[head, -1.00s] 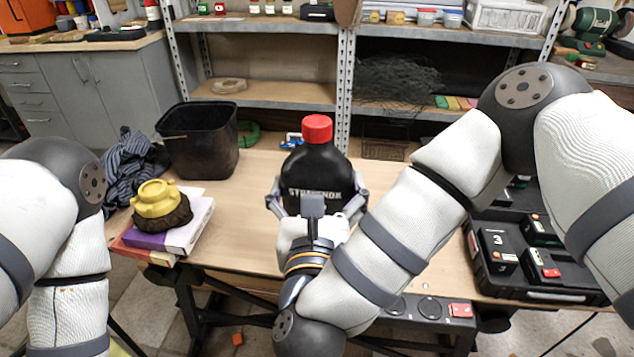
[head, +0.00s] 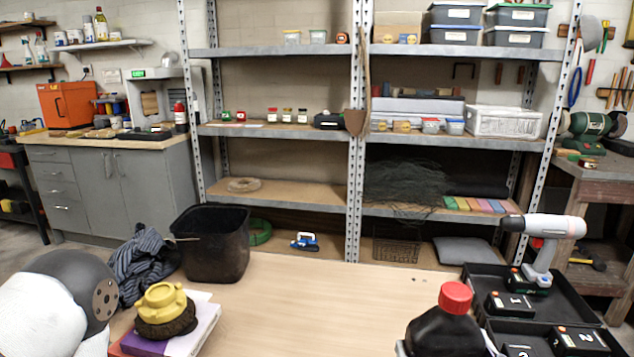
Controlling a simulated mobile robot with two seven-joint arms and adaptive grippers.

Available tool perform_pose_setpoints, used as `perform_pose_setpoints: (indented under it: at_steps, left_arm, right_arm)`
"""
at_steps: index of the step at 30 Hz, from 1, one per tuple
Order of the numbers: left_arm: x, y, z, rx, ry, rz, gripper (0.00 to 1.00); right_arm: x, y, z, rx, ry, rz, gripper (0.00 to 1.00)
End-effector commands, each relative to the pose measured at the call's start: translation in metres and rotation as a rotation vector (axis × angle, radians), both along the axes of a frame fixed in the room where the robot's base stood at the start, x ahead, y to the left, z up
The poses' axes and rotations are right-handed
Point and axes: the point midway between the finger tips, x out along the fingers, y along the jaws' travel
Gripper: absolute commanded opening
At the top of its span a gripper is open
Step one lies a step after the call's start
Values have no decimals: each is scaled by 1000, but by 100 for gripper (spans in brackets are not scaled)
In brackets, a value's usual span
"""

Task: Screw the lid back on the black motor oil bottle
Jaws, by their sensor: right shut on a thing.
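The black motor oil bottle (head: 437,333) is at the bottom edge of the head view, right of the middle, with its lower part cut off. The red lid (head: 455,297) sits on top of its neck; how tightly it is screwed on I cannot tell. The bottle looks slightly tilted. Only small bits of my right gripper (head: 445,347) show on either side of the bottle at the frame edge, shut around its body. My left gripper is out of view; only part of the left arm shows at lower left.
A black bin (head: 212,246), a striped cloth (head: 143,265) and books (head: 204,328) with a yellow-topped brush-like item (head: 163,303) are on the left. At right are an open black case (head: 567,301) and a drill (head: 543,236). The table (head: 310,300) is clear in the middle.

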Motion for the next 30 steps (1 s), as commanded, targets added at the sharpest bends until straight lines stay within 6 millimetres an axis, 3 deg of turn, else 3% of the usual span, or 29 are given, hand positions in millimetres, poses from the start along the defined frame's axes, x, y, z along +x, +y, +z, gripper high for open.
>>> perform_pose_setpoints:
  at_steps: [15, 30]
  left_arm:
    - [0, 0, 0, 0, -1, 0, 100]
    - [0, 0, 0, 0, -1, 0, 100]
  right_arm:
    - [0, 5, 2, 3, -8, 27, 26]
    - [-14, 111, -12, -1, -9, 610, 26]
